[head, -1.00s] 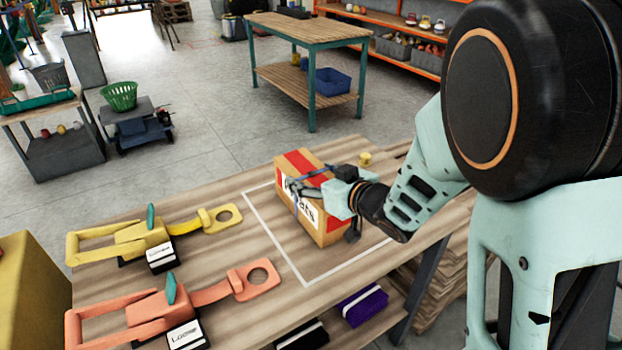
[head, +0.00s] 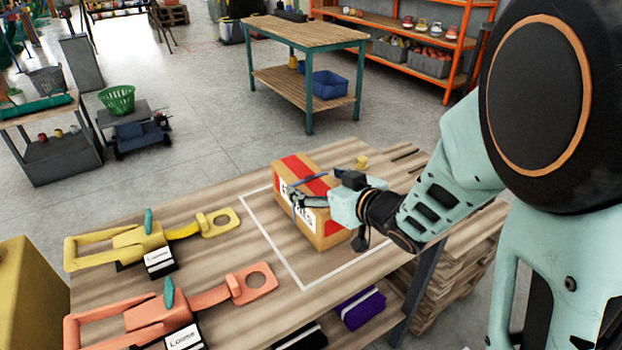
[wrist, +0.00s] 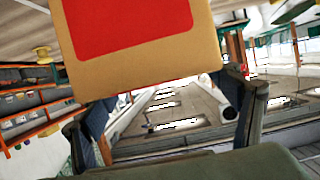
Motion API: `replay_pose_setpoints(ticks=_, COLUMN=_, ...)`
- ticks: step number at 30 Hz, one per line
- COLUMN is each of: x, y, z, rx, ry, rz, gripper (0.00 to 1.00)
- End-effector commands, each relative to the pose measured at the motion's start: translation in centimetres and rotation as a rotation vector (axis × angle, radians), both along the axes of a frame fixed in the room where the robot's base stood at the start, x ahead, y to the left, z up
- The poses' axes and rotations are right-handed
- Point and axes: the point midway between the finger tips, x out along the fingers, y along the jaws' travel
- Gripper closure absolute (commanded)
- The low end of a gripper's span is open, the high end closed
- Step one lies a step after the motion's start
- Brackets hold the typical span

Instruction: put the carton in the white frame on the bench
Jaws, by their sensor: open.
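The carton (head: 325,235) is a brown box with a red patch on top and a lettered white label. It stands upright on the wooden bench (head: 200,272), inside the white frame (head: 272,246), a painted outline. The frame's far right part is hidden by the carton and my arm. My gripper (head: 298,189) is open at the carton, with one finger in front of the label and the other across the top. In the wrist view the carton (wrist: 140,62) fills the upper middle, and the fingers show at its lower left and right. Contact with the fingers cannot be told.
A yellow strap tool (head: 150,238) and an orange strap tool (head: 165,305) lie left of the frame. Another table (head: 305,35) stands farther back.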

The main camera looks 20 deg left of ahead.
Motion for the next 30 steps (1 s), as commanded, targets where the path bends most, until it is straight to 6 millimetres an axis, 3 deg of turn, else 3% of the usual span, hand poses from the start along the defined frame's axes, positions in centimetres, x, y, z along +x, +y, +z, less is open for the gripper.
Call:
replay_pose_setpoints(ticks=7, x=-3.1, y=-3.8, z=2.1, rx=0.001, ry=-0.001, rz=-0.003, gripper=0.18)
replay_pose_setpoints(ticks=15, x=-5.2, y=-6.2, z=3.1, rx=0.0, ry=-0.001, rz=0.0, gripper=0.18)
replay_pose_setpoints(ticks=27, x=-5.5, y=-6.5, z=3.1, rx=-0.001, ry=-0.001, rz=0.0, gripper=0.18)
replay_pose_setpoints(ticks=30, x=-4.6, y=-6.7, z=3.9, rx=0.009, ry=-0.005, rz=-0.023, gripper=0.18)
